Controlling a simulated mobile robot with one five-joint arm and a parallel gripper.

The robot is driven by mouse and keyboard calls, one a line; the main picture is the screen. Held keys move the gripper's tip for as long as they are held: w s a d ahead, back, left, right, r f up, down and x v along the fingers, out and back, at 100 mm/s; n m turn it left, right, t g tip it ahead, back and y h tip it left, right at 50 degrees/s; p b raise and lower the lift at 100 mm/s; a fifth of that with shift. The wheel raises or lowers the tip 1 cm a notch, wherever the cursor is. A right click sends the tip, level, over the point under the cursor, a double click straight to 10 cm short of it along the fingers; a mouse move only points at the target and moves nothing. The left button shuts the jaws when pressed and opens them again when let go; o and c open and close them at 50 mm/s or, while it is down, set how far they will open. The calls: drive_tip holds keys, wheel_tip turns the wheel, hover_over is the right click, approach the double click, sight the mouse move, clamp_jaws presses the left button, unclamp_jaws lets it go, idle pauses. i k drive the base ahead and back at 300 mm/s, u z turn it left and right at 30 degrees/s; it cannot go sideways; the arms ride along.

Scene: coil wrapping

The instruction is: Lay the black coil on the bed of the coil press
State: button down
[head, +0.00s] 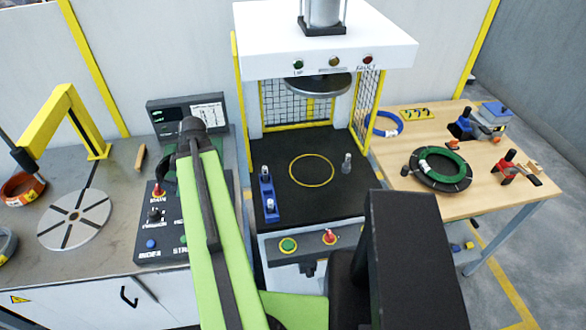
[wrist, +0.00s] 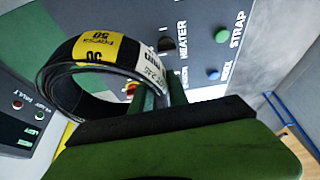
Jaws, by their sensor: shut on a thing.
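The black coil (wrist: 60,92), with a yellow label marked 50 and a white label, shows in the wrist view. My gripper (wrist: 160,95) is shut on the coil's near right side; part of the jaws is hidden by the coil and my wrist. The coil is seen over a dark control panel. The coil press (head: 325,45) stands in the middle. Its black bed (head: 335,200) carries a yellow ring mark (head: 311,170), with nothing lying inside it. The round press plate (head: 318,86) is raised above the bed.
On the bed, a blue fixture (head: 267,190) stands left of the ring and a grey post (head: 347,163) right. Left is a bench with a control panel (head: 150,238), turntable (head: 75,220) and orange coil (head: 22,188). Right, a wooden table holds a green-and-black coil (head: 440,168).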

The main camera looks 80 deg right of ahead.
sight(311, 170)
drive_tip(key=u, duration=0.05)
drive_tip(key=k, duration=0.9)
drive_tip(key=z, duration=0.55)
drive_tip(key=k, duration=0.6)
drive_tip(key=z, duration=0.15)
drive_tip(key=i, duration=0.7)
